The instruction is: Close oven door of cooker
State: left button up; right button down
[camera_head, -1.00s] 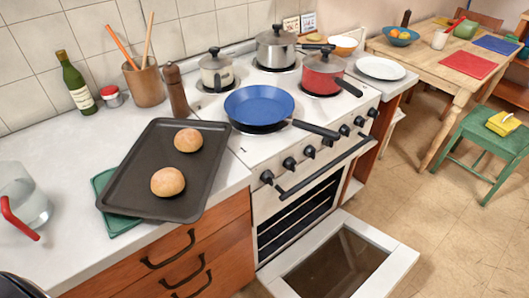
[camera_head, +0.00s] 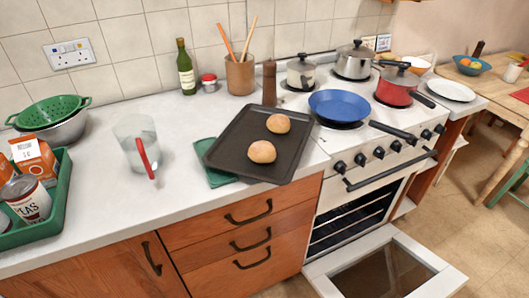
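The white cooker (camera_head: 338,152) stands right of the worktop, with a row of black knobs and a black bar handle across its front. Its oven door (camera_head: 391,272) is folded down and open, lying about level near the floor, with a dark glass pane in a white frame. The oven cavity (camera_head: 350,224) shows dark wire racks above the door. Neither of my grippers is in view.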

aim_at(386, 262)
jog(key=l+u, duration=0.25)
jog(key=l, duration=0.25)
jog(key=k+l+u, duration=0.2)
jog(key=l, duration=0.25)
jog(key=l+u, duration=0.25)
jog(key=l, duration=0.25)
jog(key=k+l+u, duration=0.1)
jog(key=l+u, duration=0.15)
jog(key=l, duration=0.2)
